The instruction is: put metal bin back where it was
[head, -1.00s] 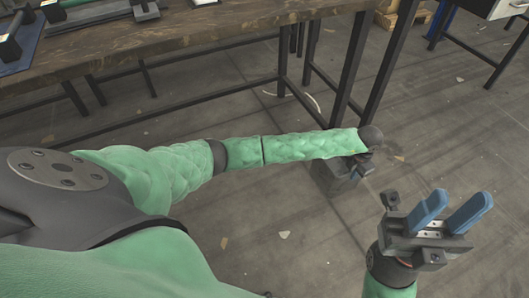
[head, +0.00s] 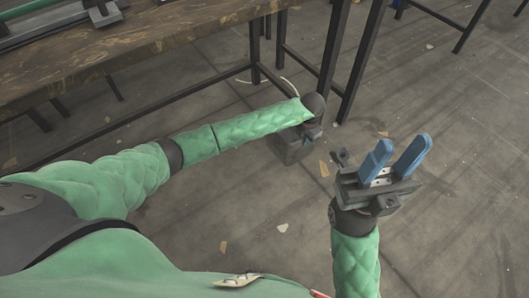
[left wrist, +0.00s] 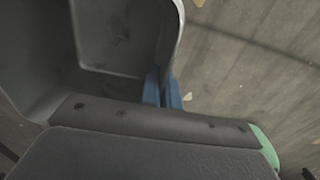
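The metal bin (head: 288,150) is a dark grey open box, partly hidden under my left wrist in the head view. In the left wrist view its grey inside and curved wall (left wrist: 110,40) fill the upper left. My left gripper (left wrist: 165,90) has its blue fingers close together on either side of the bin's wall, gripping it. In the head view the left gripper is mostly hidden by the wrist, and the bin hangs below it above the floor. My right gripper (head: 396,156) points up with its blue fingers apart and nothing between them.
A worn wooden table (head: 150,50) on dark metal legs (head: 335,50) stands at the upper left, with dark tool parts (head: 104,12) on it. Another dark leg frame (head: 460,25) shows at the upper right. The grey floor (head: 450,200) is mostly clear, with scattered scraps.

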